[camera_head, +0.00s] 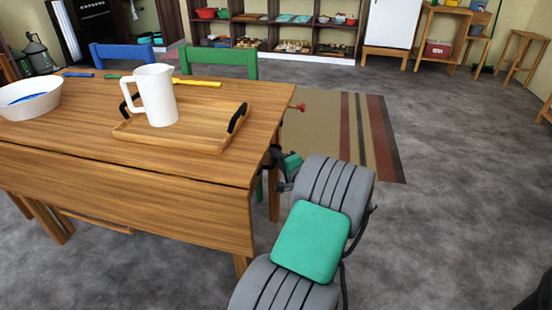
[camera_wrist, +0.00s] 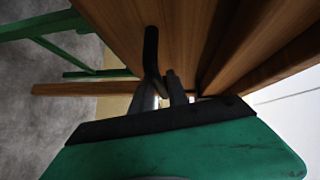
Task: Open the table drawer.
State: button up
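The wooden table (camera_head: 215,160) stands at the left of the head view, with a hanging front leaf (camera_head: 130,205). A small red knob-like piece (camera_head: 300,107) juts out at its right end, beyond my gripper; I cannot tell whether it belongs to a drawer. My gripper (camera_head: 278,158) is low beside the table's right end, just under the tabletop edge. In the wrist view its dark fingers (camera_wrist: 163,78) are close to brown wood (camera_wrist: 195,30) of the table. No drawer front or drawer opening can be made out clearly.
A wooden tray (camera_head: 205,136) with a white pitcher (camera_head: 158,95) and a white bowl (camera_head: 30,100) are on the tabletop. A green chair (camera_head: 218,58) and a blue chair (camera_head: 122,54) stand behind. Floor and a striped rug (camera_head: 335,130) are open to the right.

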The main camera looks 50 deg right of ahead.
grip_shut()
dwell(1.0)
